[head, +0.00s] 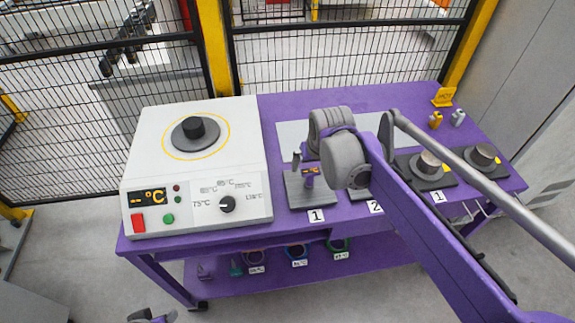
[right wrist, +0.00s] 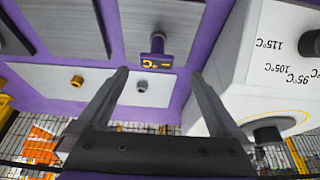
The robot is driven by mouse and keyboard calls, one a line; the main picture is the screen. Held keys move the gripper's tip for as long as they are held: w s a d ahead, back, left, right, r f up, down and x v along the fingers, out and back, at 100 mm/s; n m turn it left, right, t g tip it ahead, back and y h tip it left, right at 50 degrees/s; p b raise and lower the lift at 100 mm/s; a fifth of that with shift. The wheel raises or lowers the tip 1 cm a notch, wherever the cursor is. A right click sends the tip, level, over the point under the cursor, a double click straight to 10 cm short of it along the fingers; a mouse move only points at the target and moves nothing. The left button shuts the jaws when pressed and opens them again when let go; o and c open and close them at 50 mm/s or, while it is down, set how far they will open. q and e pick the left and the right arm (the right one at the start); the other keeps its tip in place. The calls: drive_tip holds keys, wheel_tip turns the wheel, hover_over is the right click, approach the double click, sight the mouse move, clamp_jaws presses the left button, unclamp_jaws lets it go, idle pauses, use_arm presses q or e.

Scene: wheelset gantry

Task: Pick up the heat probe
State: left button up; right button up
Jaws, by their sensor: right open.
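The heat probe, a small purple device with a yellow "°C" display, stands upright in the grey holder (head: 299,190) behind label 1. Its purple head (head: 309,178) shows in the head view, and its display (right wrist: 157,46) shows in the right wrist view. My right gripper (right wrist: 158,76) is open and empty. In the right wrist view its two fingers are spread, with the probe ahead of them and between their lines. In the head view my right wrist partly covers the gripper and the holder. A small part of my left gripper (head: 150,316) shows at the bottom edge; its jaws are unclear.
The white heater (head: 245,190) with dial and display stands left of the holder, close to my right gripper. Metal cylinders on dark plates (head: 430,165) stand on the right of the purple table (head: 380,98). A black mesh fence (head: 340,55) stands behind. Coloured rings lie on the lower shelf.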

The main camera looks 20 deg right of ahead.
sight(310, 172)
drive_tip(key=x, duration=0.4)
drive_tip(key=shift+d+f+b, duration=0.1)
drive_tip(key=shift+d+b, duration=0.05)
drive_tip(key=shift+b, duration=0.15)
drive_tip(key=x, duration=0.6)
drive_tip(key=shift+w+d+f+b, duration=0.1)
drive_tip(key=shift+d+f+b, duration=0.1)
drive_tip(key=shift+b, duration=0.15)
drive_tip(key=c, duration=1.5)
